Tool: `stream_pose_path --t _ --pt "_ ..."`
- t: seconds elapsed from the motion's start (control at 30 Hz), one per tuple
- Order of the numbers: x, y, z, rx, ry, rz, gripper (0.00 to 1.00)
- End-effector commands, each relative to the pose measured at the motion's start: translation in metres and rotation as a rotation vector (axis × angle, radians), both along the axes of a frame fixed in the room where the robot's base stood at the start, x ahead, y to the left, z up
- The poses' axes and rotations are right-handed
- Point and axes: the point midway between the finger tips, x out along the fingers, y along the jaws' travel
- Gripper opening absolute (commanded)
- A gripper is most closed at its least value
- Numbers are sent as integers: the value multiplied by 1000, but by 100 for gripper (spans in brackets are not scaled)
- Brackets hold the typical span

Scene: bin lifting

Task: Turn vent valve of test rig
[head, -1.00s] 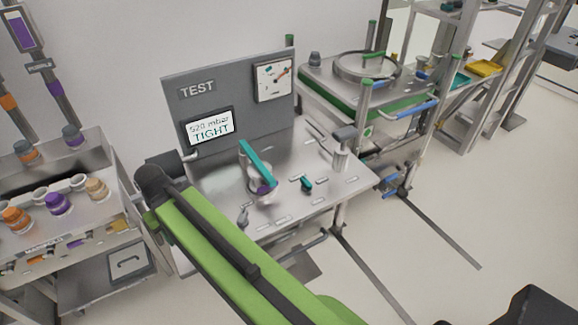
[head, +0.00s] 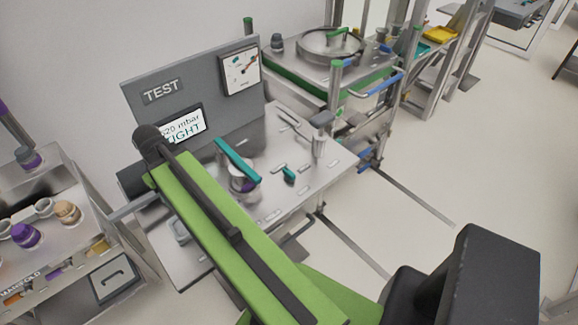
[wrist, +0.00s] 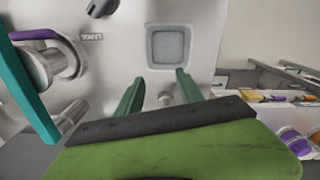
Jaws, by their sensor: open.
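The test rig has a metal bench top (head: 268,208) and a grey back panel (head: 205,95) marked TEST. A small teal valve handle (head: 289,174) stands on the bench, right of a teal bar (head: 237,160) lying over a round metal fitting with a purple ring (head: 245,186). I cannot read which part is labelled vent. In the wrist view the teal bar (wrist: 28,90) is at the left and a dark knob (wrist: 102,8) at the top edge. My gripper (wrist: 160,76) is open, its green fingers apart over the bench, with a small metal peg (wrist: 166,98) showing between them.
The rig's screen (head: 185,128) reads 520 mbar TIGHT, partly covered by my arm. A square grey recess (wrist: 169,46) lies beyond my fingers. A manifold cart (head: 55,250) stands left; floor to the right is clear.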

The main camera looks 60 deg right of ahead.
Motion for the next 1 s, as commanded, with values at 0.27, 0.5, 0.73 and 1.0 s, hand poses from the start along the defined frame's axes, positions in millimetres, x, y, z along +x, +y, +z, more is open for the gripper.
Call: stream_pose_path --t 0.27,0.5,0.73,1.0 --pt "-111 -255 61 1 0 -172 44" --pt "-201 -344 77 1 0 -235 44" --pt "-212 -352 75 0 0 -239 44" --pt "-212 -351 44 0 0 -240 44"
